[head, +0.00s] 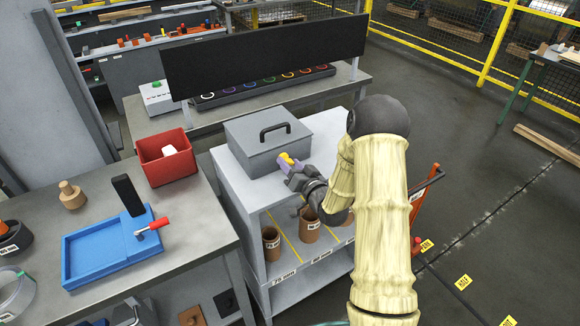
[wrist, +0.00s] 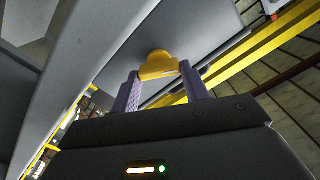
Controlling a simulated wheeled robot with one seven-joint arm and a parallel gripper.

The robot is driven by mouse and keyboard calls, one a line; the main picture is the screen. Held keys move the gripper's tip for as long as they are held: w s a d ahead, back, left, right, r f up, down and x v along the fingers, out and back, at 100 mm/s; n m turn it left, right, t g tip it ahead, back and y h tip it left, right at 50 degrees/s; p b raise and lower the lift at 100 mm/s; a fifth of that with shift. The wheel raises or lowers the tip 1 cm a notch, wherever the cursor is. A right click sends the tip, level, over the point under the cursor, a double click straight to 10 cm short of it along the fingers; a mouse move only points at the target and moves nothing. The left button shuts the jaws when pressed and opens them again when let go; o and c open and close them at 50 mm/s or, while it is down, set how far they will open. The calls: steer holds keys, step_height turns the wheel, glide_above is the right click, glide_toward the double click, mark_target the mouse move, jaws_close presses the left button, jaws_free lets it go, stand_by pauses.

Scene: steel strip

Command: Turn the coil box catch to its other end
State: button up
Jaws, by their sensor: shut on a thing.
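In the head view the fingers cover part of the catch. The catch's exact turn angle cannot be told.
The cart (head: 252,187) has a lower shelf with brown cups (head: 309,224). A red bin (head: 166,158) and a blue tray (head: 105,250) with a red-handled crank are on the left bench. A dark panel (head: 262,55) stands behind the box. Open floor lies to the right.

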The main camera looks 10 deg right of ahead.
steer(key=shift+s+f, duration=0.1)
steer(key=shift+f, duration=0.05)
steer(key=o, duration=1)
steer(key=shift+s, duration=0.1)
steer(key=shift+d, duration=0.1)
steer(key=shift+p+v, duration=2.9)
steer(key=shift+v, duration=5.75)
